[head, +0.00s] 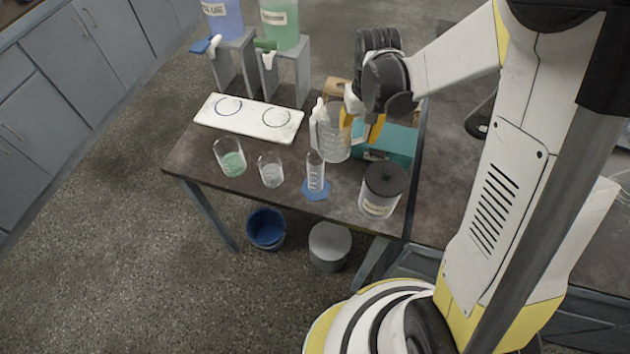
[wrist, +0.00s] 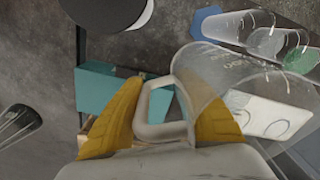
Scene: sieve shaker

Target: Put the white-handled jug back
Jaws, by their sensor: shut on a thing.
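The white-handled jug is a clear, graduated vessel (head: 335,143) in the head view, near the back right of the dark table. In the wrist view its white handle (wrist: 160,112) lies between the yellow fingers of my gripper (wrist: 163,125), and its clear body (wrist: 215,75) extends to the upper right. My gripper (head: 362,122) also shows in the head view, shut on the handle. The jug appears roughly upright. The head view does not clearly show whether its base touches the table.
A white board with two rings (head: 249,118) lies at the table's left. Beakers (head: 231,160) (head: 271,172), a cylinder on a blue base (head: 316,178) and a lidded canister (head: 381,190) line the front. A teal box (head: 392,145) sits behind. Two dispensers (head: 224,20) (head: 280,24) stand at the back.

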